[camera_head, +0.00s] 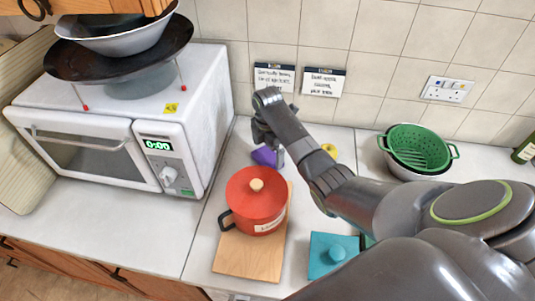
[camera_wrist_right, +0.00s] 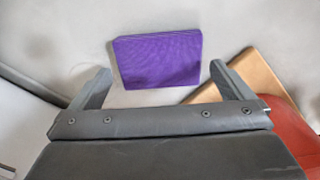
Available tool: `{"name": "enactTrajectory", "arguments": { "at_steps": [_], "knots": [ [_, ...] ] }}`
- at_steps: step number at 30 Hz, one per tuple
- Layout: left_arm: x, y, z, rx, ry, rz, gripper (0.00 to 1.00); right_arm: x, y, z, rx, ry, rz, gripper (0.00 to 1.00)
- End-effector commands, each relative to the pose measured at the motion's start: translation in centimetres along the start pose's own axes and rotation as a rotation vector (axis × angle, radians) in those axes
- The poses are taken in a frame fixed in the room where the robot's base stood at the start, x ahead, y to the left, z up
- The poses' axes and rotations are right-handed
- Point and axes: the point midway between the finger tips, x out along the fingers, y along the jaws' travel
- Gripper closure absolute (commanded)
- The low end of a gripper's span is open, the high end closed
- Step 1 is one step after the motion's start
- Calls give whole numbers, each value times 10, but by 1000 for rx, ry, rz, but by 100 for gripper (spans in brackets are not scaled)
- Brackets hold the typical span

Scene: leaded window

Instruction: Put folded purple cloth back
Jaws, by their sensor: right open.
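The folded purple cloth (camera_head: 266,156) lies on the counter behind the red pot, partly hidden by my right gripper in the head view. In the right wrist view the cloth (camera_wrist_right: 158,56) is a flat purple block ahead of the fingers. My right gripper (camera_head: 270,140) is above the cloth near the back wall. Its two fingers (camera_wrist_right: 160,85) are spread wide, with the cloth between and beyond them and nothing held. Whether the fingers touch the cloth cannot be told. My left gripper is not in view.
A red lidded pot (camera_head: 256,205) stands on a wooden board (camera_head: 248,262) in front of the cloth. A white microwave (camera_head: 165,135) stands left, bowls stacked on it. A teal lidded box (camera_head: 333,262) and a green colander (camera_head: 418,147) are right. Counter between microwave and board is clear.

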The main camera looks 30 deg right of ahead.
Motion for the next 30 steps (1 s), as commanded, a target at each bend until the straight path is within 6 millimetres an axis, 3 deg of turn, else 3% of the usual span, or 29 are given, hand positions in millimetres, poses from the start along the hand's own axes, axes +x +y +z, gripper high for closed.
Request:
{"name": "enactTrajectory", "arguments": {
  "at_steps": [7, 10, 12, 19, 30],
  "knots": [
    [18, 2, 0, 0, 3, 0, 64, -55, 1, 1, -2, -2, 7, 0],
    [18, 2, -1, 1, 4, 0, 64, -80, 1, 0, -2, -2, 6, 0],
    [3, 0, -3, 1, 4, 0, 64, -90, 0, 0, 0, 1, -1, 0],
    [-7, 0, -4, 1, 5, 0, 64, -100, 0, 0, -1, 1, 0, 0],
    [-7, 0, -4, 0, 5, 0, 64, -100, 0, 0, -1, 1, 0, 0]
  ]
}}
